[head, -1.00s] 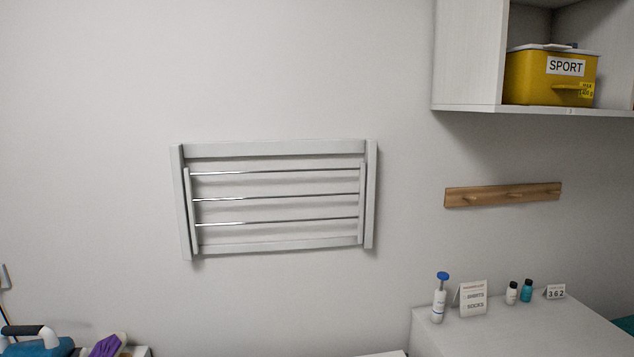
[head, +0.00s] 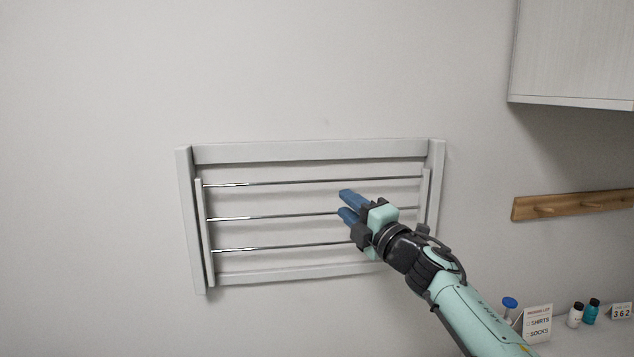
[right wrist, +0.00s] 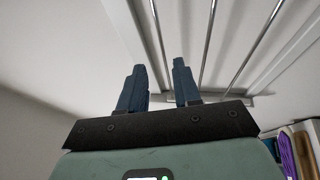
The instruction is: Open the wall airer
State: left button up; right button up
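The wall airer (head: 310,152) is a pale frame on the wall, folded flat, with three metal bars across it. It also shows in the right wrist view (right wrist: 142,35), where its bars run upward at the right. My right gripper (head: 343,205) is in front of the airer's right half, and its arm covers part of the lower right side. In the right wrist view its two blue fingers (right wrist: 160,80) stand apart with nothing between them. I cannot tell from the head view whether they touch a bar. My left gripper is not in view.
A wooden peg rail (head: 575,203) and a pale wall cabinet (head: 572,50) are to the right. Below them, a white card (head: 537,323), small bottles (head: 590,312) and a blue-topped bottle (head: 510,303) stand low at the right. The wall left of the airer is bare.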

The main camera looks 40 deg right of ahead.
aim_at(317, 181)
jog(key=w+p, duration=0.1)
jog(key=w, duration=0.2)
jog(key=w+r+p, duration=0.1)
jog(key=w, duration=0.3)
jog(key=w+d+r+p, duration=0.1)
jog(key=w, duration=0.3)
jog(key=shift+w, duration=0.1)
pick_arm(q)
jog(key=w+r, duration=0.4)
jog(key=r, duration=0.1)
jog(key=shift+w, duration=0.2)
pick_arm(e)
grip_shut()
